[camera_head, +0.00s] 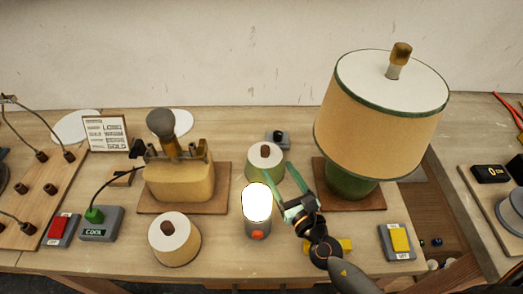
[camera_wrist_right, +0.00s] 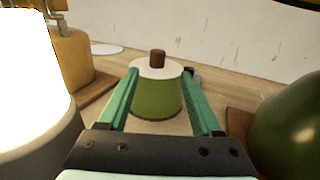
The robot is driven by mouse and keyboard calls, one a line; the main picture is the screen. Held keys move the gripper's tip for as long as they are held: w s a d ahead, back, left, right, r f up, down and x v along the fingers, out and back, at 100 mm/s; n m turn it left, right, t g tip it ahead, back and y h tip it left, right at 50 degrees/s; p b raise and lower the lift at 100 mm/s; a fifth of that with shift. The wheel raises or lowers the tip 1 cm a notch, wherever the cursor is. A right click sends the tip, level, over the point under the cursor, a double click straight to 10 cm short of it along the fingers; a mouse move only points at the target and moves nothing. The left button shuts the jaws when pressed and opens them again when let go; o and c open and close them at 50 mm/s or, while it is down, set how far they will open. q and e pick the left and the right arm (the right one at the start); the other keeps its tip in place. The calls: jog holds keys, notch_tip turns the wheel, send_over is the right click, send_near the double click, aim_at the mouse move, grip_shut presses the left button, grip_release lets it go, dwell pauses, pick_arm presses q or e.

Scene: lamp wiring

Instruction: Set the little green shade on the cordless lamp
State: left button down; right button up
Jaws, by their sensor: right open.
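The little green shade (camera_head: 263,171) stands upright on the table, with a white top and a brown knob. In the right wrist view the shade (camera_wrist_right: 158,98) is ahead, between the two green fingers. My right gripper (camera_head: 281,174) is open, its fingertips close to the shade's right side in the head view. I cannot tell whether they touch it. The cordless lamp (camera_head: 257,225) stands just in front of the shade, its bulb glowing white and bare, with an orange button on its grey base. It also shows at the left of the wrist view (camera_wrist_right: 35,140). My left gripper is out of view.
A large lamp (camera_head: 385,115) with a tan shade stands right of my gripper. A tan-bodied device (camera_head: 178,183) on a board stands to the left. A cream shade (camera_head: 174,240) sits front left. A yellow switch (camera_head: 400,240) is at right. A small grey box (camera_head: 278,139) lies behind the green shade.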

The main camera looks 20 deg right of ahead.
aim_at(268, 154)
jog(key=w, duration=0.5)
jog(key=shift+w+a, duration=0.25)
jog(key=shift+a, duration=0.05)
jog(key=shift+w+a+r, duration=0.1)
jog(key=shift+w+a, duration=0.1)
jog(key=shift+w, duration=0.8)
jog(key=shift+w+a+f, duration=0.1)
jog(key=shift+w+a, duration=0.1)
jog(key=shift+w, duration=0.85)
jog(key=shift+w+a+r, duration=0.1)
jog(key=shift+w+a, duration=0.1)
jog(key=shift+w, duration=0.8)
grip_shut()
